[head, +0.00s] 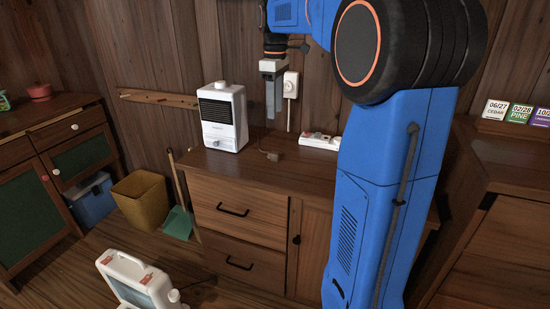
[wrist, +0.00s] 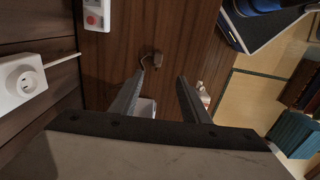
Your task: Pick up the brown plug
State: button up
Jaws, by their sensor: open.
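The brown plug (head: 272,156) lies on the dark wooden cabinet top (head: 310,172), between the white heater (head: 222,117) and the white power strip (head: 320,141). A thin cord runs from it toward the heater. In the wrist view the brown plug (wrist: 157,59) shows just beyond the fingertips, roughly between their lines. My gripper (head: 270,116) is open and empty, pointing down above the cabinet top, higher than the plug. In the wrist view my gripper (wrist: 160,76) has its two fingers apart with nothing between them.
A white wall outlet (head: 291,85) with a cord hangs behind and right of my gripper. The power strip with a red switch (wrist: 92,20) shows at the wrist view's top. A yellow bin (head: 141,200) and a white device (head: 138,280) stand on the floor.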

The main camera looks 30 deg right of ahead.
send_over(274, 152)
jog(key=s, duration=0.1)
notch_tip(274, 152, down, 12)
jog(key=shift+a+r, duration=0.1)
jog(key=shift+r, duration=0.1)
jog(key=shift+w+f, duration=0.2)
jog(key=shift+f, duration=1.2)
jog(key=shift+w+f, duration=0.15)
jog(key=shift+f, duration=1.2)
grip_shut()
